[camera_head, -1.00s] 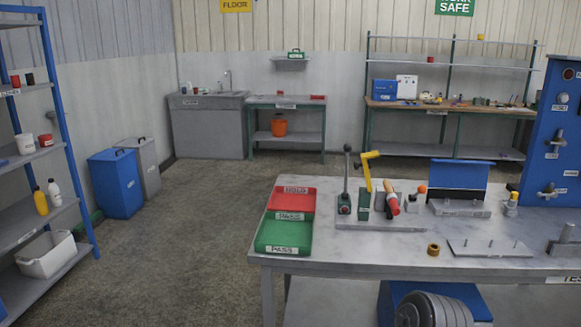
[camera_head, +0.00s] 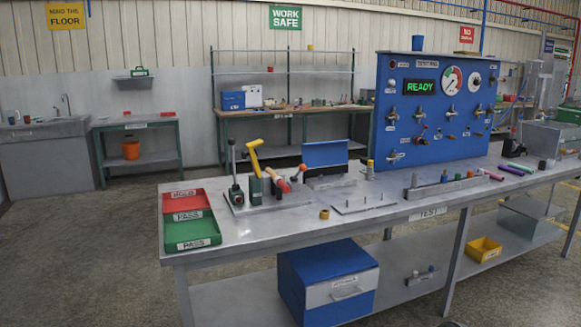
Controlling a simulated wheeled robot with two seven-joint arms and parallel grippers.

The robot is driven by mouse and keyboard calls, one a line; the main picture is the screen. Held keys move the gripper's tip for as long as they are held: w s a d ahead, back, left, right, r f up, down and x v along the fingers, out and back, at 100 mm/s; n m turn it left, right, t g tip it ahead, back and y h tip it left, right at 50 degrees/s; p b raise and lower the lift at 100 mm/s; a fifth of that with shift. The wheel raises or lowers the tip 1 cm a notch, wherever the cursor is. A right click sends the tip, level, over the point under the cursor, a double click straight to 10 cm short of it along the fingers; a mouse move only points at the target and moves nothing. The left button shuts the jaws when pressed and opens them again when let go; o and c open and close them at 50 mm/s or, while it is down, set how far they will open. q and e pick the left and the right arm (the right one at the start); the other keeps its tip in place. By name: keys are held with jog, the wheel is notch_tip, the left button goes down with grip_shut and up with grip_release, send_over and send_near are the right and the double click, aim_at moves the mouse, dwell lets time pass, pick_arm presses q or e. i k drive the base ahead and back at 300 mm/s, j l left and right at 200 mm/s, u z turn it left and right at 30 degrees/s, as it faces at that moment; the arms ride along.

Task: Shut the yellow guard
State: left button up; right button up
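A yellow bent piece (camera_head: 255,158), the only guard-like yellow part I can make out, stands raised on a small green block (camera_head: 256,190). It sits on a grey base plate (camera_head: 238,208) on the workbench (camera_head: 290,232), between a black-knobbed upright lever (camera_head: 234,168) and a red-and-white handle piece (camera_head: 279,181). Its hinge is too small to tell. Neither of my grippers is in view.
Red (camera_head: 182,200) and green (camera_head: 192,230) trays lie at the bench's left end. A blue raised flap (camera_head: 325,155) and a blue test panel (camera_head: 436,110) reading READY stand behind. A blue box (camera_head: 327,283) is under the bench; open floor lies left.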

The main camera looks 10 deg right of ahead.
aim_at(252, 151)
jog(key=i+j+z, duration=0.1)
jog(key=i+j, duration=0.15)
jog(key=i+j+z, duration=0.1)
jog(key=i+j, duration=0.15)
jog(key=j, duration=0.2)
jog(key=i+j+z, duration=0.1)
jog(key=i+j, duration=0.15)
jog(key=i+j+z, duration=0.1)
jog(key=j, duration=0.4)
jog(key=i+j+z, duration=0.1)
jog(key=i+j, duration=0.2)
jog(key=j, duration=0.1)
